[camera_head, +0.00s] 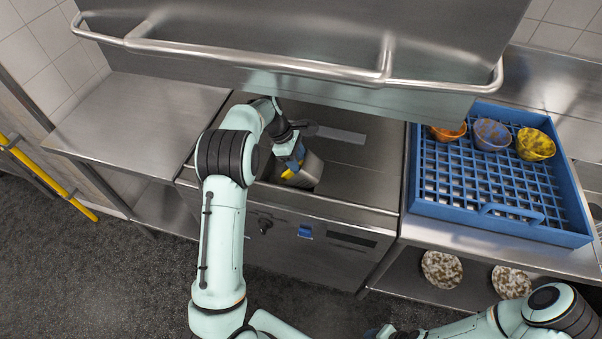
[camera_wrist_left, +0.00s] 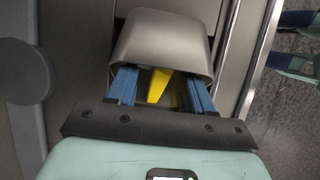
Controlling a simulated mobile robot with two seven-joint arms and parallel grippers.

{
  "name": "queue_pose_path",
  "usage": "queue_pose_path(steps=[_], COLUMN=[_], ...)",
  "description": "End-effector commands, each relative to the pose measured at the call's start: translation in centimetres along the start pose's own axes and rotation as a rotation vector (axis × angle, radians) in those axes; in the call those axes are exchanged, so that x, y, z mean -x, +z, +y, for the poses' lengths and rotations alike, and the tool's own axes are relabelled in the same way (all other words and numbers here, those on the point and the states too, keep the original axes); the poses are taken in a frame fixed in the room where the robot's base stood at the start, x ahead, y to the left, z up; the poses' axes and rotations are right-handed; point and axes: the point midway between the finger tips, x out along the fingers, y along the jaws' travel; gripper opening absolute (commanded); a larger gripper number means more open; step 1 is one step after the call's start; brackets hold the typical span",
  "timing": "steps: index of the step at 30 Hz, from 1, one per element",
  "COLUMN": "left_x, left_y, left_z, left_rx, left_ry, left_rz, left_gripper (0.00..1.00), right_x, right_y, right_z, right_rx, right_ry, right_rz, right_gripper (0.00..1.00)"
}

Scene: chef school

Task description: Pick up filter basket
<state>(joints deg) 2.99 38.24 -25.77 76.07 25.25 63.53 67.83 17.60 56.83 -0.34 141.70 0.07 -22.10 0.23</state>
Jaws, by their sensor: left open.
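The filter basket looks like a grey metal scoop-like box (camera_head: 311,171) sitting in the steel counter unit, with a yellow part (camera_wrist_left: 158,86) inside its opening. In the left wrist view the grey box (camera_wrist_left: 165,38) lies straight ahead. My left gripper (camera_head: 291,164) reaches down to it. Its blue fingers (camera_wrist_left: 161,88) are open, one on each side of the yellow part, with their tips at the box's opening. Whether they touch it I cannot tell. My right gripper (camera_head: 382,332) shows only partly at the bottom edge, and its jaws are not clear.
A steel hood with a rail (camera_head: 260,62) hangs over the unit's back. A blue dish rack (camera_head: 515,225) with several dirty bowls stands on the right counter. The left counter (camera_head: 145,115) is clear.

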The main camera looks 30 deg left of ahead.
Motion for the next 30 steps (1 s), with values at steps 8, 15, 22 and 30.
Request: queue_pose_path(steps=[8, 15, 22, 30], left_x=[-3.7, -4.0, -4.0, -3.7], left_y=[-0.1, -0.1, -0.2, -0.1], left_z=[-0.2, -0.2, -0.2, -0.1], left_rx=[0.0, 0.0, 0.001, 0.0], left_ry=[-0.002, 0.0, 0.0, 0.002], left_rz=[0.0, -0.001, 0.0, -0.001], left_gripper=[0.51, 0.51, 0.0, 0.0], right_x=[0.1, 0.1, 0.1, 0.1], right_y=[-0.1, -0.1, -0.1, -0.1], right_z=[-0.1, -0.1, -0.1, -0.1], right_rx=[0.001, 0.0, 0.0, 0.0], right_ry=[0.0, 0.0, 0.0, 0.0], right_rz=[0.001, 0.001, 0.001, 0.001], right_gripper=[0.45, 0.45, 0.45, 0.45])
